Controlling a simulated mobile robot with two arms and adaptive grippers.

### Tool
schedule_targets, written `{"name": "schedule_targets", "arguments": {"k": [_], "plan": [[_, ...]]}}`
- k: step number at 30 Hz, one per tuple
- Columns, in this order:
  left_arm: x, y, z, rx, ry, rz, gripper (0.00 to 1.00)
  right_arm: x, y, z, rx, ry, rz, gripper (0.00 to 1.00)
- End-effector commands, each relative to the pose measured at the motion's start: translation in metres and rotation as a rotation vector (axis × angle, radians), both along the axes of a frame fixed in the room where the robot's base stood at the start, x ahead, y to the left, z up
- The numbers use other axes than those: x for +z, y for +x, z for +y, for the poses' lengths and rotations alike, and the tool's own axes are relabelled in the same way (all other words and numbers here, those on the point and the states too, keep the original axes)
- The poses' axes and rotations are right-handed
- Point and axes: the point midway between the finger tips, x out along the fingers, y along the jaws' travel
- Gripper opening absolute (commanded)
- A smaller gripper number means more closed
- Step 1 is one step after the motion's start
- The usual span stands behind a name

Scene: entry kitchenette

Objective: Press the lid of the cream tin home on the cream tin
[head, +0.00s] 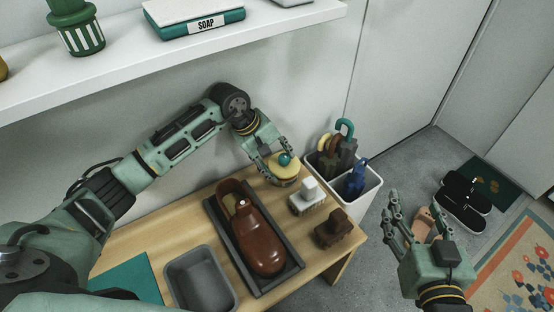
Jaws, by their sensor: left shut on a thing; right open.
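The lid of the cream tin (283,168) is a pale yellow disc with a teal knob, at the back right part of the wooden bench top. My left gripper (277,163) comes down on it from behind and is shut on the lid. The cream tin (287,183) shows only as a narrow darker band under the lid; most of it is hidden. I cannot tell whether the lid is fully seated or slightly raised. My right gripper (412,218) is open and empty, off the bench to the right, over the floor.
A brown shoe (265,250) lies in a dark tray (222,226). A white brush (308,196) and a brown brush (333,229) stand near the tin. A white holder (361,204) with umbrellas is just right. A grey bin (199,280) and teal mat (128,280) are front left.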

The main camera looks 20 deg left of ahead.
Motion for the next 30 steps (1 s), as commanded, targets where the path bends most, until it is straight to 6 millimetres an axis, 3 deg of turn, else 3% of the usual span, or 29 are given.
{"name": "schedule_targets", "arguments": {"k": [30], "plan": [[0.000, 0.000, 0.000, 0.000, 0.001, -0.001, 0.21, 0.013, 0.004, 0.003, 0.004, 0.016, -0.063, 0.61]]}}
